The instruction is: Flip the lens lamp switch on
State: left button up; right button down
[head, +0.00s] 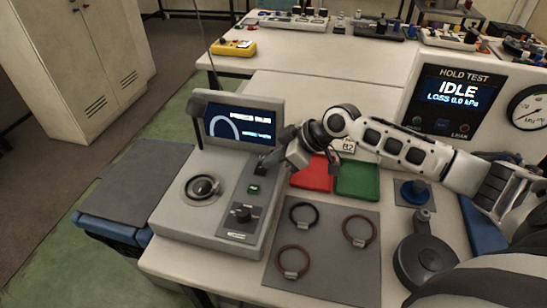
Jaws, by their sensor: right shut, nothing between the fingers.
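The grey tester (180,221) stands at the left of the bench, with a lit screen (240,125) at its back. A round dark fitting (202,188) sits on its top. Its dark control strip has a small green-lit element (253,189) and a black knob (241,213). I cannot tell which control is the lens lamp switch or read its position. My right gripper (265,167) is shut and empty, over the far end of the strip, just beyond the green-lit element. The gripper hides part of the strip there; contact is unclear. My left gripper is out of view.
Red (311,173) and green (357,182) trays lie right of the tester. A grey mat (325,265) with three rings lies in front of them. The hold test panel (455,100) reads IDLE. A dark round device (424,260) stands near my arm.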

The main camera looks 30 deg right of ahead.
jog(key=r+p, duration=0.1)
jog(key=r, duration=0.1)
jog(key=r+p, duration=0.2)
jog(key=r, duration=0.1)
jog(key=shift+w+d, duration=0.1)
jog(key=shift+w, duration=0.1)
jog(key=shift+s+d+r+b, duration=0.1)
jog(key=shift+s+d+b, duration=0.35)
jog(key=shift+d+b, duration=0.3)
jog(key=b+v, duration=0.1)
jog(key=v, duration=0.7)
jog(key=shift+w, duration=0.3)
jog(key=shift+d, duration=0.15)
